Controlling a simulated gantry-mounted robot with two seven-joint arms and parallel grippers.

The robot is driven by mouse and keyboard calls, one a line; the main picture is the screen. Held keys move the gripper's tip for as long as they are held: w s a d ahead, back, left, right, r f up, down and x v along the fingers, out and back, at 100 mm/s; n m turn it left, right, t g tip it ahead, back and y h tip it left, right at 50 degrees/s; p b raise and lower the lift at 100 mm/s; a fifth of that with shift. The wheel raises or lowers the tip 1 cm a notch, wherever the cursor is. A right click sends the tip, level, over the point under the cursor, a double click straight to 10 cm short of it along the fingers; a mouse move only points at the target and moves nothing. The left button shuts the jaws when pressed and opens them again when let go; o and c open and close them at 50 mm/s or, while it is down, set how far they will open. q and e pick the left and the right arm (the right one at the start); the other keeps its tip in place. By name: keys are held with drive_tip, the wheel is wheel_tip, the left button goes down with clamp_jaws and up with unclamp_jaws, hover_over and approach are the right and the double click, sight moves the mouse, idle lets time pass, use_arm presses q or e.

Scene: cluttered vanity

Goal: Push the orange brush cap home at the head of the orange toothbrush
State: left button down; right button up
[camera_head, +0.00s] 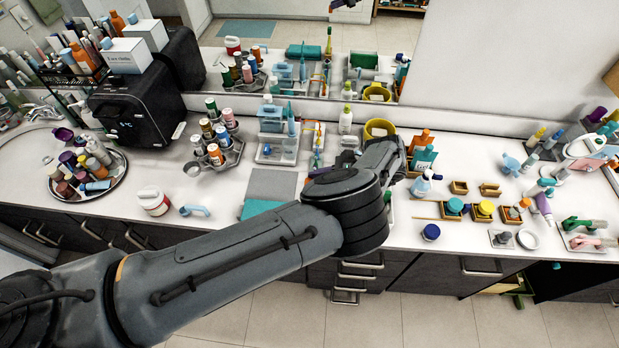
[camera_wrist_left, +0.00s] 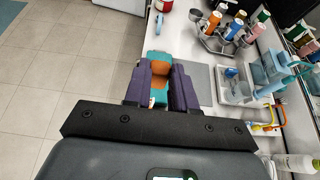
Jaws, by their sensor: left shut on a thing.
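In the left wrist view my left gripper (camera_wrist_left: 160,72) has its purple finger pads closed on an orange piece (camera_wrist_left: 159,66), which looks like the orange brush cap. It is over the teal mat (camera_wrist_left: 157,57) at the counter's front edge; the height above the mat is hard to tell. I cannot clearly make out the orange toothbrush. Slender orange and yellow items (camera_wrist_left: 268,126) lie right of the grey mat (camera_wrist_left: 200,84), but whether the toothbrush is among them I cannot tell. My right gripper is out of view.
A clear tray with a blue container (camera_head: 271,118) stands behind the grey mat. A bottle rack (camera_head: 217,158), a red-labelled jar (camera_head: 153,200) and a light-blue handled item (camera_head: 194,210) stand to the left. A yellow bowl (camera_head: 379,127) is behind my arm. The right side is crowded.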

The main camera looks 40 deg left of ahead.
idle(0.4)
use_arm(q)
wheel_tip(320, 180, down, 6)
drive_tip(key=b, duration=0.3)
drive_tip(key=shift+d+r+b, duration=0.1)
drive_tip(key=shift+r+b, duration=0.15)
drive_tip(key=shift+b, duration=0.05)
drive_tip(key=shift+p, duration=0.5)
idle(0.9)
drive_tip(key=shift+f+b, duration=1.35)
drive_tip(key=shift+f, duration=0.4)
drive_tip(key=shift+p, duration=0.4)
idle(1.2)
drive_tip(key=shift+f, duration=0.15)
idle(0.4)
